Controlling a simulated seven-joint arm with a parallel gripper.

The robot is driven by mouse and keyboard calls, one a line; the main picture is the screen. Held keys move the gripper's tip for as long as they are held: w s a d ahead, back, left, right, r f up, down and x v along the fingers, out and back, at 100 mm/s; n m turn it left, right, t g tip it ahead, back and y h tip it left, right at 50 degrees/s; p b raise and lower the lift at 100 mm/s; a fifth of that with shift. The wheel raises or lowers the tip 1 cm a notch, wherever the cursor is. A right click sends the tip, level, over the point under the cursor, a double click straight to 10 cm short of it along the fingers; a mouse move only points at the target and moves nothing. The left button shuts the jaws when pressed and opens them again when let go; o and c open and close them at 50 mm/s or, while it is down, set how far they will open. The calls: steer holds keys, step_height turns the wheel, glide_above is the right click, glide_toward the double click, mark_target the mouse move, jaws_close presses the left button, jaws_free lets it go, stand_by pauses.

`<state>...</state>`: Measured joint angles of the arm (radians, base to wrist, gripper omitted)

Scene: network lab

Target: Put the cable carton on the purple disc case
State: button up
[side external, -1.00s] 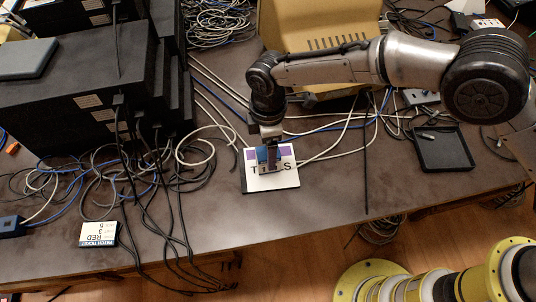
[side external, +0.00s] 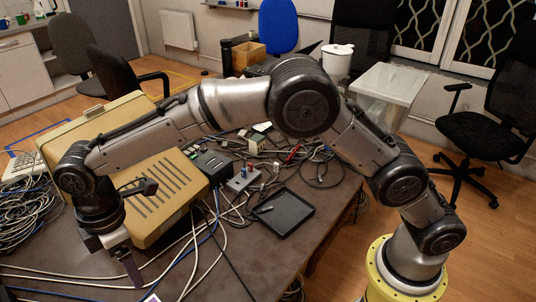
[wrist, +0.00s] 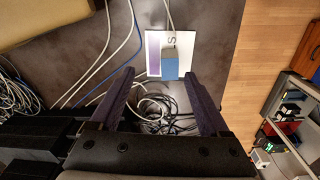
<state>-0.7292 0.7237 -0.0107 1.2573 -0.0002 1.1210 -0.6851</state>
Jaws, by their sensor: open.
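The cable carton (wrist: 170,68), a small blue and grey box, rests on the purple disc case (wrist: 153,50) in the wrist view. The case is a flat white square with purple patches and partly hidden dark lettering. The carton sits near its lower edge in that view. My gripper (wrist: 160,76) is open and empty, with its dark purple fingers apart on either side, short of the carton. In the side external view my gripper (side external: 130,268) points down at the lower left. Only a white corner of the case (side external: 152,298) shows there; the carton is out of frame.
A beige monitor (side external: 150,185) stands close beside my gripper. A black tray (side external: 283,211) and a grey switch box (side external: 243,180) lie to the right. Loose cables (wrist: 155,105) cover the table near the case. The table edge (wrist: 238,60) runs right of the case.

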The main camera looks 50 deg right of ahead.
steer(key=s+d+r+m+t, duration=0.1)
steer(key=s+d+r+m, duration=0.15)
steer(key=d+r, duration=0.4)
steer(key=s+d+r+m+t, duration=0.1)
steer(key=s+d+r+m, duration=0.2)
steer(key=d, duration=0.6)
steer(key=s+d+r+m, duration=0.1)
steer(key=d+r+m, duration=0.2)
steer(key=d+r, duration=0.4)
steer(key=s+d+f+m+t, duration=0.1)
steer(key=s+d+f+m, duration=0.1)
steer(key=s+d+m, duration=0.2)
steer(key=s+d+f+m+t, duration=0.2)
steer(key=s+d+m, duration=0.1)
steer(key=s+d, duration=0.7)
steer(key=s, duration=0.4)
steer(key=shift+s+d+f+m, duration=0.25)
steer(key=shift+f+m, duration=0.05)
steer(key=shift+m, duration=0.05)
